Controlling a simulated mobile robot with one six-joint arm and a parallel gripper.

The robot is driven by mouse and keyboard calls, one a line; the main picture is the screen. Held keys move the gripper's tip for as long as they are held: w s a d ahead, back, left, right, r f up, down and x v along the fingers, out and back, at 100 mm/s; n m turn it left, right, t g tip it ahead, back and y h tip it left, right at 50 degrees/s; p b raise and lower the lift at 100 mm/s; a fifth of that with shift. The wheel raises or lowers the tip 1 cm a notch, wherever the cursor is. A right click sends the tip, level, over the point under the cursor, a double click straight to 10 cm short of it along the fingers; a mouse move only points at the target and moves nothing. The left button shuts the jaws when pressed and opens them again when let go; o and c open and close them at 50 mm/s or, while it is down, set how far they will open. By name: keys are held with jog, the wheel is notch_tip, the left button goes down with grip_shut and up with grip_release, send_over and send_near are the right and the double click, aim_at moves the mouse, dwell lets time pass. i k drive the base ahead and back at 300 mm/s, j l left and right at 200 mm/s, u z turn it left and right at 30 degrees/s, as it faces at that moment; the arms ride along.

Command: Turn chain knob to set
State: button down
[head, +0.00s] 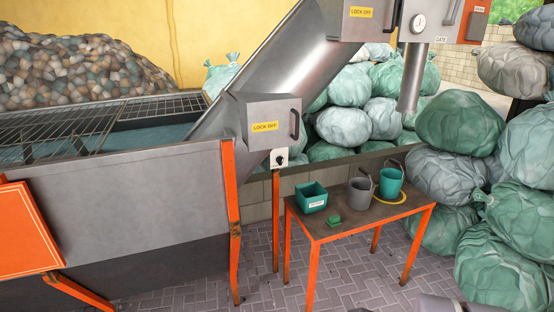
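A small dark knob (280,160) sits on a white plate below a grey box (262,120) labelled "LOCK OFF", left of the picture's middle. It is probably the chain knob. The plate is at the top of an orange post (276,222). The knob's markings and exact setting are too small to read. My gripper is not clearly in view; only a grey rounded part, which may be my arm, shows at the bottom right edge.
An orange-legged table (345,228) stands right of the post, holding a green bin (312,197), a grey jug (360,192) and a teal bucket (391,184). A grey tank (130,205) fills the left. Bags (500,262) crowd the right. Paving (350,280) in front is clear.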

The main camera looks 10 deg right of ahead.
aim_at(279, 159)
jog(key=i+l+z, duration=0.3)
jog(key=i+l, duration=0.2)
jog(key=i+l+z, duration=0.25)
jog(key=i+l, duration=0.35)
jog(key=i+j, duration=0.8)
jog(key=i, duration=0.05)
